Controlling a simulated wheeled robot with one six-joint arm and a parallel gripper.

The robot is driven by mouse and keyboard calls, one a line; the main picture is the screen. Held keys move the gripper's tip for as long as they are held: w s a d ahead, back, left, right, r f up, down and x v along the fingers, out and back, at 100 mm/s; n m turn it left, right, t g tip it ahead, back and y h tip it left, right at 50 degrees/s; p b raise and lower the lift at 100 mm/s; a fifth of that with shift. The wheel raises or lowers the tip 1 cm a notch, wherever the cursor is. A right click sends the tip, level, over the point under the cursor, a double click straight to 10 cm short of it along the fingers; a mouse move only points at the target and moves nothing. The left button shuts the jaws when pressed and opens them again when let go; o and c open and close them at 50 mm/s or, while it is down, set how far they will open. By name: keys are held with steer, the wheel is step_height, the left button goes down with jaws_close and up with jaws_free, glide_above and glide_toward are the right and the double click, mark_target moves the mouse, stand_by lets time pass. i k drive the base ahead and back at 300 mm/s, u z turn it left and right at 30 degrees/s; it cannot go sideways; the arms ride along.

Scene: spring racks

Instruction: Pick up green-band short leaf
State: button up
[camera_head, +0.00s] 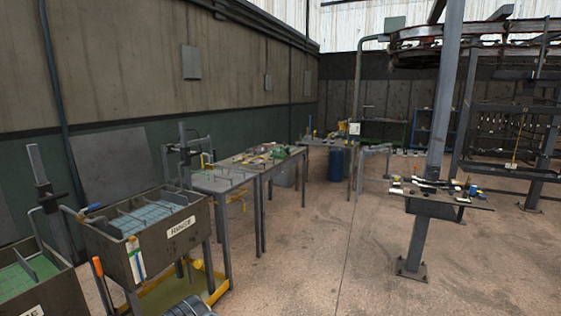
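I cannot make out a green-band short leaf for certain from this distance. Small flat pieces, some with green on them, lie on a grey workbench (225,160) along the left wall. A small green patch (283,152) shows among them, but I cannot tell what it is. Several small dark, pale and coloured items lie on a separate stand (480,203) at the right. Long dark pieces hang on a rack (545,78) at the far right, too small to tell apart. My gripper is not in view.
A labelled grey bin (188,243) with a blue grid inside stands front left, beside another bin with a green grid (15,285). A grey post (441,120) rises at right of centre. A blue drum (336,165) stands far back. The floor (320,250) between is clear.

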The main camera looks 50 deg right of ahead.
mark_target(236, 160)
steer(key=z, duration=1.45)
